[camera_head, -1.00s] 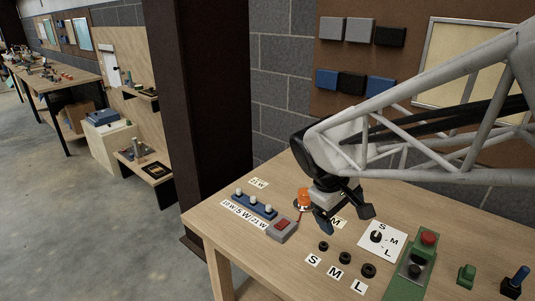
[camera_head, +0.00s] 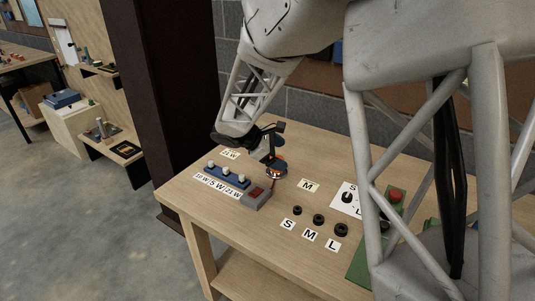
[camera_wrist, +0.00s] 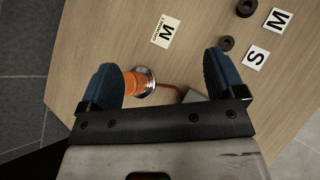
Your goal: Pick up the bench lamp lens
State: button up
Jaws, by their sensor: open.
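The bench lamp lens is orange and sits on a round silver base. In the head view the lens (camera_head: 276,172) is mostly hidden by my gripper (camera_head: 272,156), at the lower end of the arm. In the wrist view the lens (camera_wrist: 132,84) shows right beside the inner side of the left blue finger, partly covered by it. My gripper (camera_wrist: 163,78) is open, with wide empty space between the lens and the right finger. I cannot tell whether the left finger touches the lens.
A red cable (camera_wrist: 168,86) runs from the lamp base toward a grey box with a red switch (camera_head: 257,195). A blue holder with white bulbs (camera_head: 228,176) stands to the left. Several black rings (camera_head: 319,219) and letter labels lie at the front right. A white dial card (camera_head: 345,195) lies beyond.

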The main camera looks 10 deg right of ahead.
jog(key=w+a+f+n+h, duration=0.1)
jog(key=w+f+n, duration=0.1)
jog(key=w+f, duration=0.1)
jog(key=w+a+f+n+t+h, duration=0.1)
jog(key=w+a+f, duration=0.1)
jog(key=w+f, duration=0.1)
jog(key=w+a+f+n+t+h, duration=0.1)
jog(key=w+f+n, duration=0.1)
jog(key=w, duration=0.3)
jog(key=shift+w+a+f+n, duration=0.1)
jog(key=shift+a+f+n, duration=0.2)
jog(key=shift+f, duration=0.1)
jog(key=shift+d, duration=0.1)
jog(key=shift+x, duration=1.25)
jog(key=shift+x, duration=2.65)
jog(key=shift+f, duration=0.1)
jog(key=c, duration=1)
